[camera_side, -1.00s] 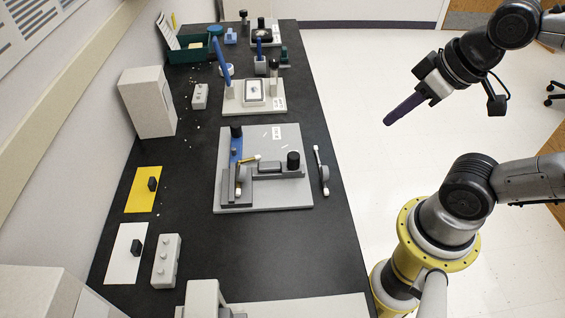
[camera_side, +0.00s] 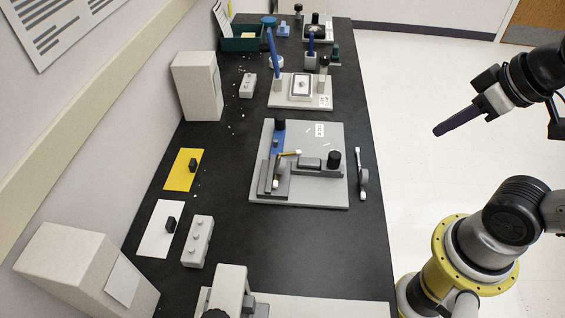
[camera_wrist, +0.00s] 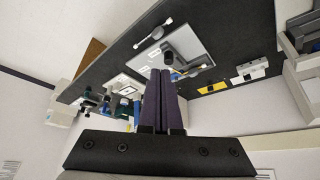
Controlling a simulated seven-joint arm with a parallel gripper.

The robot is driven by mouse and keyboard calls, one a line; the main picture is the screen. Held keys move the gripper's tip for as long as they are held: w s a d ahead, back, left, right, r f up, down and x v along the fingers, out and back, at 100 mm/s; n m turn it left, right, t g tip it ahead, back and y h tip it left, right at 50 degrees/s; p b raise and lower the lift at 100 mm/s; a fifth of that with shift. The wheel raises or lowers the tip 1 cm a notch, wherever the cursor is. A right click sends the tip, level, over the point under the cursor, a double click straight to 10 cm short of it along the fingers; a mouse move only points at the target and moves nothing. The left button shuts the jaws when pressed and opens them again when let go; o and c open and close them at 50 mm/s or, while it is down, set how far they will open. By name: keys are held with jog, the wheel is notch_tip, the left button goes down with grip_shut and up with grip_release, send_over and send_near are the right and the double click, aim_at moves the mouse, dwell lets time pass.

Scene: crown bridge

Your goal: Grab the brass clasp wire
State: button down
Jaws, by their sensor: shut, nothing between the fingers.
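In the side view, a thin brass-yellow piece with a pale end, which looks like the brass clasp wire (camera_side: 289,153), lies on the grey fixture plate (camera_side: 325,195). It sits between a dark grey block at left and a bar with a black knob (camera_side: 333,158) at right. Its exact shape is too small to tell. My gripper (camera_side: 437,132) is shut and empty, off to the right of the bench and well apart from the wire. In the wrist view, its two dark purple fingers (camera_wrist: 161,74) are together, with the fixture plate (camera_wrist: 198,43) beyond them.
A white-tipped rod on a small grey stand (camera_side: 362,178) is right of the plate. Yellow (camera_side: 180,180) and white (camera_side: 155,240) cards lie at left. A pale box (camera_side: 197,88), a green bin (camera_side: 242,44) and another station (camera_side: 282,101) are farther back.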

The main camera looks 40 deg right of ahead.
dwell(0.4)
jog(key=c, duration=0.8)
grip_release()
jog(key=shift+o, duration=0.2)
